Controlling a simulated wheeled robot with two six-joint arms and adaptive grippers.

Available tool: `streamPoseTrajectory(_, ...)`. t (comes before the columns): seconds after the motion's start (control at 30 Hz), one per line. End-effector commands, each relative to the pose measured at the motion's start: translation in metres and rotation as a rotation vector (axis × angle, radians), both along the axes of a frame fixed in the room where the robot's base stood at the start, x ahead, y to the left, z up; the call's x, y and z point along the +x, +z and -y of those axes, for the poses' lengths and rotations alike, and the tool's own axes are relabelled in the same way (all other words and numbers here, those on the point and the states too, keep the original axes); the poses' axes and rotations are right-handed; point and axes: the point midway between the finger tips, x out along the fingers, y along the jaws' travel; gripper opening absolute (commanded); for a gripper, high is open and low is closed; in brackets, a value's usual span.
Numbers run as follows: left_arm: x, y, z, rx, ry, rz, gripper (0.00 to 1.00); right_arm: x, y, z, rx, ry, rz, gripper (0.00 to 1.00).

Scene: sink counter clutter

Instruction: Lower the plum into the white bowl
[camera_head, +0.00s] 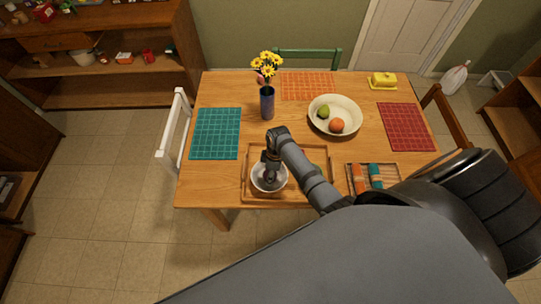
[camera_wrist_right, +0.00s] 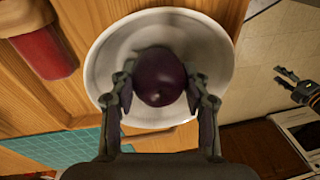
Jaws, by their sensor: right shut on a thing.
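My right gripper (camera_wrist_right: 160,88) is shut on the dark purple plum (camera_wrist_right: 160,76), with one finger on each side of it. The white bowl (camera_wrist_right: 112,48) is directly behind the plum in the right wrist view, and the plum shows against its inside. In the head view the white bowl (camera_head: 256,184) sits at the table's near side, with my right gripper (camera_head: 269,178) over its opening. There the arm mostly hides the plum. I cannot tell whether the plum touches the bowl. My left gripper (camera_wrist_right: 280,76) shows at the right wrist view's edge, empty, with its fingers apart.
The white bowl stands in a wooden tray (camera_head: 318,154). A large cream bowl (camera_head: 350,108) holds a green fruit and an orange one. A blue vase of yellow flowers (camera_head: 267,104) stands behind. A teal mat (camera_head: 215,134) lies left, and a tray of rolled cloths (camera_head: 366,179) lies right.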

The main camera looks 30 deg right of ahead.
Motion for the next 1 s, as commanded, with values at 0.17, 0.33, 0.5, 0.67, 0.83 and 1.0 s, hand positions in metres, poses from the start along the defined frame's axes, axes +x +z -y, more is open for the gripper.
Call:
streamPoseTrajectory(0.17, 0.000, 0.000, 0.000, 0.000, 0.000, 0.000, 0.48, 0.000, 0.000, 0.000, 0.000, 0.000, 0.000, 0.14)
streamPoseTrajectory(0.33, 0.000, 0.000, 0.000, 0.000, 0.000, 0.000, 0.48, 0.000, 0.000, 0.000, 0.000, 0.000, 0.000, 0.66)
streamPoseTrajectory(0.5, 0.000, 0.000, 0.000, 0.000, 0.000, 0.000, 0.48, 0.000, 0.000, 0.000, 0.000, 0.000, 0.000, 0.73)
streamPoseTrajectory(0.67, 0.000, 0.000, -0.001, 0.001, 0.000, 0.000, 0.48, 0.000, 0.000, 0.000, -0.001, 0.000, 0.001, 0.73)
streamPoseTrajectory(0.83, -0.001, 0.000, -0.001, 0.002, 0.000, -0.001, 0.48, 0.002, 0.014, 0.003, -0.001, -0.001, 0.004, 0.73)
streamPoseTrajectory(1.0, 0.000, 0.000, -0.001, 0.001, 0.000, -0.001, 0.48, 0.004, 0.054, 0.009, -0.003, 0.000, 0.006, 0.73)
